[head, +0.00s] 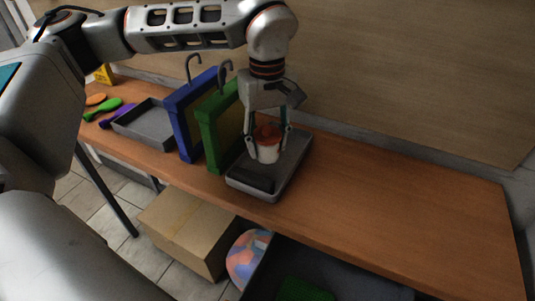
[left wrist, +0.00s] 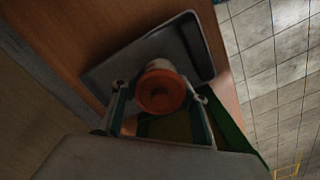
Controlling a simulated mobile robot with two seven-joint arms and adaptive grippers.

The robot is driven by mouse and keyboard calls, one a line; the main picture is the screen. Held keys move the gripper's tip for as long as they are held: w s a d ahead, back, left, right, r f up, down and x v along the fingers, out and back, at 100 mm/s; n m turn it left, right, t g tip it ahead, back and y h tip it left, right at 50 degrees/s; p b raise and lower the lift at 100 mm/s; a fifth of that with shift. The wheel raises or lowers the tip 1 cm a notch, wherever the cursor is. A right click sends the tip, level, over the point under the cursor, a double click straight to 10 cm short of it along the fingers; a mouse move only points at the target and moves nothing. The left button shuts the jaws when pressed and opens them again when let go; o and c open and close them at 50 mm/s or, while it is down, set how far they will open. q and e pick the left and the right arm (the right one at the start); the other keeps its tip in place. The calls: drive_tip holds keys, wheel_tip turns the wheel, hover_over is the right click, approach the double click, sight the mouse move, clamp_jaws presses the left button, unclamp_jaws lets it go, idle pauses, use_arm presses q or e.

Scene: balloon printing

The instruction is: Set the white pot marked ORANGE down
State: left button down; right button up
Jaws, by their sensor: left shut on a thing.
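The white pot (head: 268,154) has orange at its top and shows between the fingers of my left gripper (head: 268,150). My left gripper points down and is shut on the pot, over a grey tray (head: 293,176) on the wooden table. In the left wrist view the pot's orange round top (left wrist: 161,92) faces the camera, with a finger on each side and the tray (left wrist: 104,77) behind it. I cannot tell whether the pot's base touches the tray. No marking on the pot can be read. My right gripper is not in view.
A green frame (head: 213,150) and a blue frame (head: 184,131) with hooks stand left of the tray. A second grey tray (head: 150,128) lies farther left. The table's right side (head: 400,200) is clear.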

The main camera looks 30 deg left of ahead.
sight(267, 155)
use_arm(q)
wheel_tip(267, 155, down, 4)
drive_tip(key=shift+r, duration=0.1)
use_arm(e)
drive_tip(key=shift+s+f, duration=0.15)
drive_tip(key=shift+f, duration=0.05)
use_arm(q)
drive_tip(key=shift+r, duration=0.1)
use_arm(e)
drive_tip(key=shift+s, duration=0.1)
use_arm(q)
drive_tip(key=c, duration=1.6)
unclamp_jaws()
drive_tip(key=shift+f, duration=0.2)
drive_tip(key=o, duration=0.4)
drive_tip(key=shift+o, duration=0.2)
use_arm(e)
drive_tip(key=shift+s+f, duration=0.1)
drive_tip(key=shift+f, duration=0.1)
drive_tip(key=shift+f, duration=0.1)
